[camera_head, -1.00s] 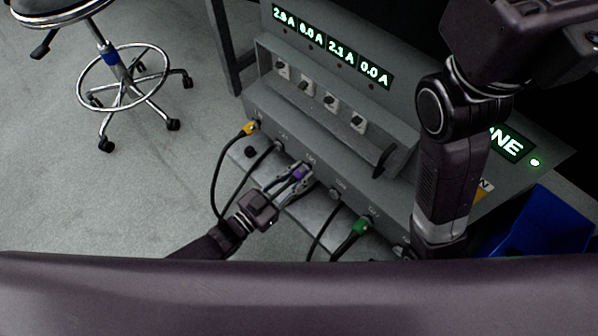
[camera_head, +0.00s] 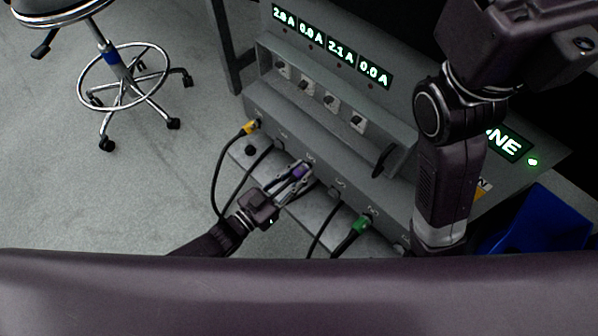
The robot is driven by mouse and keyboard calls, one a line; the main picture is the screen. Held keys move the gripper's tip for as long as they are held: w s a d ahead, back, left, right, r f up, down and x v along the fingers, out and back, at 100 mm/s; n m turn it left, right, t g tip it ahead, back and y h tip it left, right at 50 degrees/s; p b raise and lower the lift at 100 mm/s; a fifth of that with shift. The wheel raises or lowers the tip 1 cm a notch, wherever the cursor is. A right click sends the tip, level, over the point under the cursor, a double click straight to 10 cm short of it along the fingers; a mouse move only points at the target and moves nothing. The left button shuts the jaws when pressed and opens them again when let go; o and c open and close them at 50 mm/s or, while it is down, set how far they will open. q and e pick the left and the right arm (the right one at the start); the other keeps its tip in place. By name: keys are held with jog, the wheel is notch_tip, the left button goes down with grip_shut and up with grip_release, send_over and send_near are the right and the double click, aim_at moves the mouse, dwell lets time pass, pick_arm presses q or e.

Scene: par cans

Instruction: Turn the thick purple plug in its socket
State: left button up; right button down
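The thick purple plug (camera_head: 298,172) is at a socket on the lower front of the grey power box (camera_head: 395,205). Only a small purple part shows between the fingers of my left gripper (camera_head: 297,178). The fingers lie on both sides of the plug and seem closed on it; the exact contact is too small to see. The plug's far end and the socket opening are hidden. My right arm (camera_head: 450,160) rises in front of the box's right part, and its fingertips are outside the picture.
A yellow plug (camera_head: 250,127) sits to the left and a green plug (camera_head: 361,225) to the right, with black cables hanging down. A row of switches (camera_head: 330,102) and lit displays (camera_head: 328,45) are above. A blue bin (camera_head: 540,225) is at right, a stool (camera_head: 115,65) at upper left.

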pick_arm(q)
jog(key=o, duration=0.5)
jog(key=shift+r, duration=0.1)
jog(key=v, duration=1.2)
